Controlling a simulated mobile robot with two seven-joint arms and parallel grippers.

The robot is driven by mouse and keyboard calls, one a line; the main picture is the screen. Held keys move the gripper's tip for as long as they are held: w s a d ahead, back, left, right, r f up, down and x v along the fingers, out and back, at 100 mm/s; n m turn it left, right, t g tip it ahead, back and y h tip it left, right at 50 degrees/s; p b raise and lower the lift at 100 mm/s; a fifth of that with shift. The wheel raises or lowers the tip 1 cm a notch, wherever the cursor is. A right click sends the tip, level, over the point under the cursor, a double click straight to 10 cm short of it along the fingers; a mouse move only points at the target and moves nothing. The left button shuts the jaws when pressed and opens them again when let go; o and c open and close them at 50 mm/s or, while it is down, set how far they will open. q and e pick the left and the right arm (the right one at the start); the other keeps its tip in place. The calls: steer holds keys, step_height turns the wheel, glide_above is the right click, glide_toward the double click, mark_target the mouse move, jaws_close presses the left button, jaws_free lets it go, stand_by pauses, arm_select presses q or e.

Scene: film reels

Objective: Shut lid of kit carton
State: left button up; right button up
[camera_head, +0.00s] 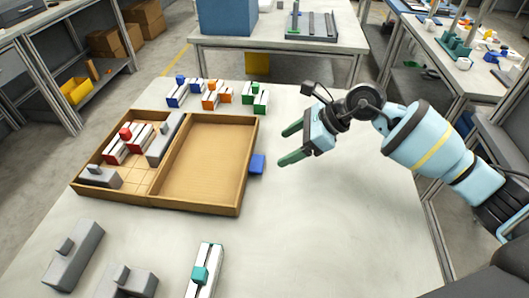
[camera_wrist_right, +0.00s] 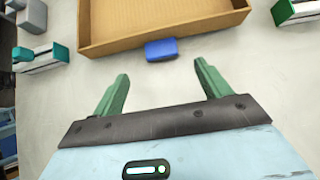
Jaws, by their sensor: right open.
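The kit carton (camera_head: 122,197) lies open on the white table, its left half holding red-and-white and grey pieces. Its lid (camera_head: 205,160) lies flat open to the right, with a blue tab (camera_head: 257,164) on its right edge. In the right wrist view, the lid (camera_wrist_right: 165,20) fills the top and the tab (camera_wrist_right: 161,49) is just ahead of the fingers. My right gripper (camera_head: 286,145) is open and empty, right of the tab and apart from it; its green fingers also show in the wrist view (camera_wrist_right: 160,90). My left gripper is not in view.
Blue, orange (camera_head: 217,95) and green (camera_head: 257,97) pieces stand behind the carton. Grey blocks (camera_head: 73,255) and a teal-and-white piece (camera_head: 205,272) stand in front. The table right of the lid is clear. A second table (camera_head: 280,32) stands behind.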

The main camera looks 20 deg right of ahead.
mark_target(259, 162)
steer(key=shift+w+f, duration=0.15)
steer(key=shift+f, duration=0.1)
steer(key=shift+x, duration=3.85)
steer(key=shift+c, duration=0.3)
